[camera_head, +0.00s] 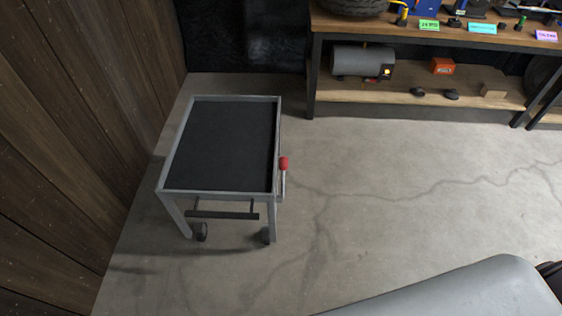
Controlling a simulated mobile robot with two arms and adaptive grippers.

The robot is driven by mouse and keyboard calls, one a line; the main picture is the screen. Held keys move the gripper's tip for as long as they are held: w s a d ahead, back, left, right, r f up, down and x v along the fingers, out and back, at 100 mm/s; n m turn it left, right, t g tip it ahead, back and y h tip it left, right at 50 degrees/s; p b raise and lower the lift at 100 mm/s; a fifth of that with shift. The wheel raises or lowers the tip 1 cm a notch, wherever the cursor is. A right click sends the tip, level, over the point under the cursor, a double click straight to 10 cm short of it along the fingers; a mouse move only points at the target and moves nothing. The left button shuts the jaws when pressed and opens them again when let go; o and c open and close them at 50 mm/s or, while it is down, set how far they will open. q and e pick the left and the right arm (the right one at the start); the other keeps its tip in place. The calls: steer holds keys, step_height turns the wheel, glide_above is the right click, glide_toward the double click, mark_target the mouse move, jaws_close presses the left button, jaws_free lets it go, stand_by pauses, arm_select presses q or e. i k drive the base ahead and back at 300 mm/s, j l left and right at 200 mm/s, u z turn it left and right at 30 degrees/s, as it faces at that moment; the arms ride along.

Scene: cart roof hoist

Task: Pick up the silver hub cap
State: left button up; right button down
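I cannot make out a silver hub cap in the head view. Neither of my grippers shows in this view. A grey metal cart (218,193) with a dark, empty top stands left of the middle, on wheels, with a red-knobbed lever (284,164) on its right side. A workbench (440,40) stands at the back right, its upper edge cut off by the picture, so some of what lies on it is hidden.
A tire (352,6), small tools and coloured labels (482,28) are on the bench top. Its lower shelf holds a grey tank (355,63) and an orange box (442,66). A large smooth grey surface (470,290) fills the bottom right. Cracked concrete floor (400,180) between is clear.

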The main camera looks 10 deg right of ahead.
mark_target(417, 92)
steer(key=z, duration=1.45)
steer(key=i+l+z, duration=0.1)
steer(key=i, duration=2.4)
